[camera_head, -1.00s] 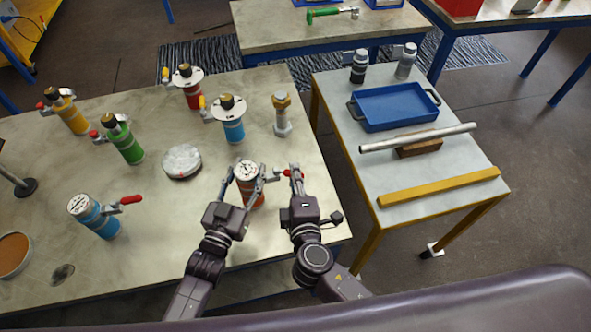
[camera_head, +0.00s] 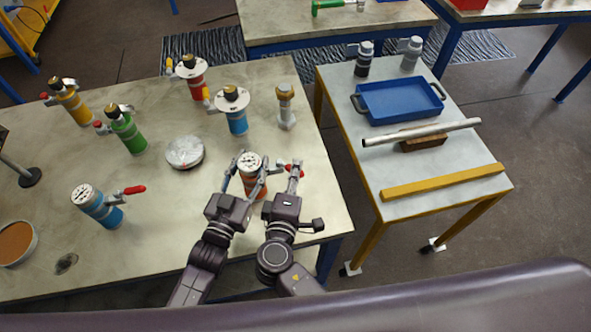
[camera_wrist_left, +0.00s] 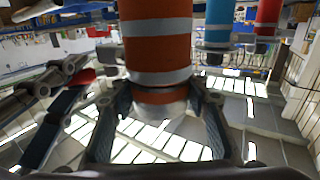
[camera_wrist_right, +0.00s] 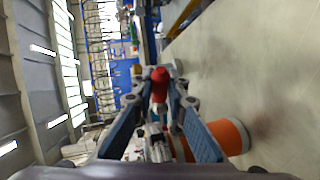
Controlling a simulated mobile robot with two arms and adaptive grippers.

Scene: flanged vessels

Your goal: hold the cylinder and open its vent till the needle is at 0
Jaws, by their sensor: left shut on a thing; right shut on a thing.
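The orange cylinder (camera_head: 253,189) with pale bands stands upright at the table's front right, a round white dial (camera_head: 250,161) on top. The needle is too small to read. My left gripper (camera_head: 245,182) is shut around the cylinder's side; the left wrist view shows the orange body (camera_wrist_left: 156,50) between its fingers. The vent's red handle (camera_head: 296,170) sticks out to the right of the cylinder. My right gripper (camera_head: 294,176) is shut on this handle, and the red end (camera_wrist_right: 159,76) shows between its fingers in the right wrist view. The fingers partly hide the vent.
A blue cylinder with a dial (camera_head: 97,206) stands at left. Green (camera_head: 128,134), yellow (camera_head: 76,106), red (camera_head: 194,84) and another blue (camera_head: 236,118) vessel stand behind. A round metal lid (camera_head: 184,153) and a large bolt (camera_head: 286,108) are nearby. A side table (camera_head: 430,205) stands right.

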